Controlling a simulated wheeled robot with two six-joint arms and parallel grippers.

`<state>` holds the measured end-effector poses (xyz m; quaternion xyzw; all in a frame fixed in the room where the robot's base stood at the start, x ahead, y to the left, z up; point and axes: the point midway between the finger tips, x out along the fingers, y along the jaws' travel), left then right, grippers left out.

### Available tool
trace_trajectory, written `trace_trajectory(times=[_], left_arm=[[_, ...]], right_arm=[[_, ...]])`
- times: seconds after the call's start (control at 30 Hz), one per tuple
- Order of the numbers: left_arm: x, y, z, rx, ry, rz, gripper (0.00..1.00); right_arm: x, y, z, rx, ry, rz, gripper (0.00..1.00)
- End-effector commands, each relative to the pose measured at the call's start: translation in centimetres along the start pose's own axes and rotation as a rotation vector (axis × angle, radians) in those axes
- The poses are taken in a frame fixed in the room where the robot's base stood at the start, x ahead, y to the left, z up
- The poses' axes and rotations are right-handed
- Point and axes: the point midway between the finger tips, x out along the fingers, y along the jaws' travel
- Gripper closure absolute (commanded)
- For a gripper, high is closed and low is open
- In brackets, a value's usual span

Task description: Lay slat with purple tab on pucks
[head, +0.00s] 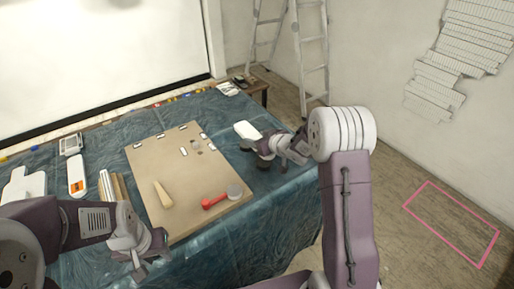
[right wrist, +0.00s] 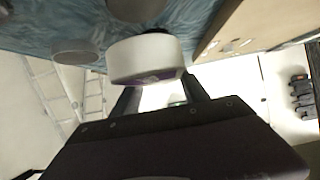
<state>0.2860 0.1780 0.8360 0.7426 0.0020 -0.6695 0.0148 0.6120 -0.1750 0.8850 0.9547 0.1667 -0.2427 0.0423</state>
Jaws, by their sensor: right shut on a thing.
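My right gripper (head: 262,152) is over the right part of the blue-covered table, to the right of the tan board. In the right wrist view its fingers (right wrist: 160,95) are shut on a white piece (right wrist: 140,58) with a purple patch on its lower edge. In the head view a white piece (head: 246,130) shows just beyond this gripper, partly hidden by it. Grey round shapes, one at the left (right wrist: 75,52), lie near the held piece in the wrist view; I cannot tell for sure that they are the pucks. My left gripper (head: 146,260) is at the table's front, fingers apart and empty.
The tan board (head: 165,160) carries a wooden wedge (head: 163,194), a red tool (head: 214,202), a grey disc (head: 235,192) and several small pieces. Upright slats (head: 113,188) and a white device with an orange patch (head: 76,175) are left of it. A ladder (head: 312,50) stands behind.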

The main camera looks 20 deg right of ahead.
Motion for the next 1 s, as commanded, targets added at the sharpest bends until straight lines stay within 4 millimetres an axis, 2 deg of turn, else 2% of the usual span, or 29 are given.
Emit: trace_trajectory(times=[0.2, 0.43, 0.93, 0.97, 1.0], left_arm=[[1.5, 0.0, 0.2, 0.0, 0.0, 0.0, 0.64], [1.3, 0.0, 0.1, 0.0, 0.0, 0.0, 0.64], [2.0, 0.0, 0.2, 0.0, 0.0, 0.0, 0.64], [2.0, 0.0, 0.2, 0.0, 0.0, 0.0, 0.64], [2.0, 0.0, 0.2, 0.0, 0.0, 0.0, 0.64]], right_arm=[[1.8, 0.0, 3.5, 0.003, -0.003, 0.0, 0.94], [1.8, 0.0, 3.3, 0.0, 0.0, 0.0, 0.94], [2.3, 0.0, 4.4, 0.0, 0.0, 0.0, 0.94], [2.3, 0.0, 4.4, 0.001, -0.001, 0.0, 0.39], [2.3, 0.0, 4.4, 0.001, -0.001, 0.0, 0.28]])
